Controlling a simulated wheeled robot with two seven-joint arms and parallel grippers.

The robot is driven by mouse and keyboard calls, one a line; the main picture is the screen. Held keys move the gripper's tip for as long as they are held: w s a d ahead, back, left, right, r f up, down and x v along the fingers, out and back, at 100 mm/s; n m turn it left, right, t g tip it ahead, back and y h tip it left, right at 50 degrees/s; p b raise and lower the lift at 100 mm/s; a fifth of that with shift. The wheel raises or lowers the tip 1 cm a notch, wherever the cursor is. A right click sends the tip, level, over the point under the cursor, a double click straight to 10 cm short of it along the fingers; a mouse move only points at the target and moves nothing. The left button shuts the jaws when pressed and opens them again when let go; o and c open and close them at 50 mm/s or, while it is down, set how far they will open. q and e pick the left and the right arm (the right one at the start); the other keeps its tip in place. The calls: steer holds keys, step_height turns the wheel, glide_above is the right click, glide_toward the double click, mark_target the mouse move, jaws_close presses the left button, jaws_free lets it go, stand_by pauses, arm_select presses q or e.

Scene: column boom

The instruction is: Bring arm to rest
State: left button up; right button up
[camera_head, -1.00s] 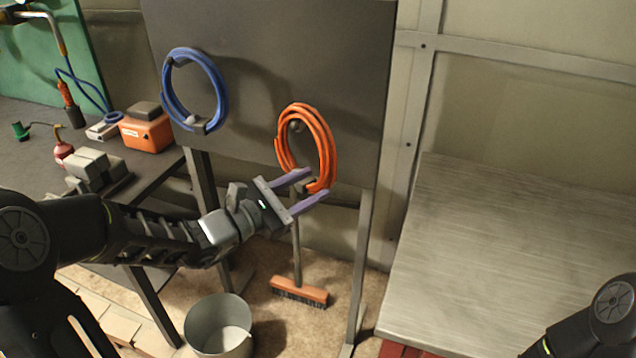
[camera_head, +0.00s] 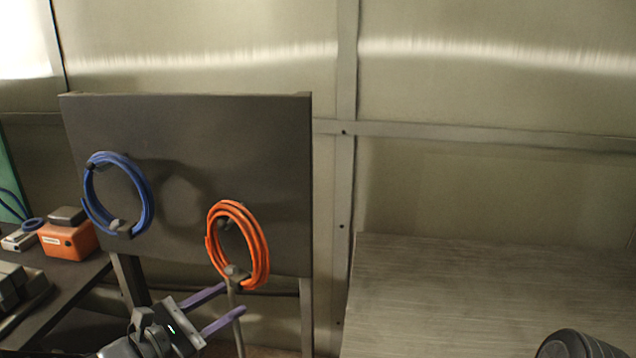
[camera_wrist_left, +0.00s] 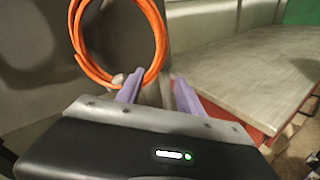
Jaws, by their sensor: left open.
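My left gripper (camera_head: 225,306) is at the lower left-centre of the head view, its two purple fingers apart and nothing between them. It is just below and in front of an orange coil (camera_head: 239,245), which hangs on a peg of the dark upright board (camera_head: 185,180). In the left wrist view the fingers (camera_wrist_left: 157,88) point toward the bottom of the orange coil (camera_wrist_left: 80,52), and I cannot tell whether one touches it. Of my right arm only a dark rounded part shows at the lower right; its gripper is out of view.
A blue coil (camera_head: 145,205) hangs on the board's left side. A workbench (camera_head: 60,300) at the left holds an orange box (camera_head: 68,241) and grey blocks. A bare metal table (camera_head: 470,295) stands at the right, in front of the panelled wall (camera_head: 460,190).

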arm_select(q)
steer(key=s+f+m+g+y, duration=0.2)
steer(key=s+f+m+g, duration=0.2)
steer(key=f, duration=0.6)
steer(key=s+f+m+g+y, duration=0.25)
steer(key=s+f, duration=0.25)
steer(key=f, duration=0.5)
steer(key=s+f+m+g+y, duration=0.1)
steer(key=s+f+m+g, duration=0.35)
steer(key=f, duration=0.65)
steer(key=s+d+f+m+g, duration=0.2)
steer(key=s+d+f+m, duration=0.9)
steer(key=d, duration=0.4)
steer(key=shift+s+d+f+m+g, duration=0.15)
steer(key=shift+s+d+m+g, duration=0.1)
steer(key=shift+m+g, duration=0.2)
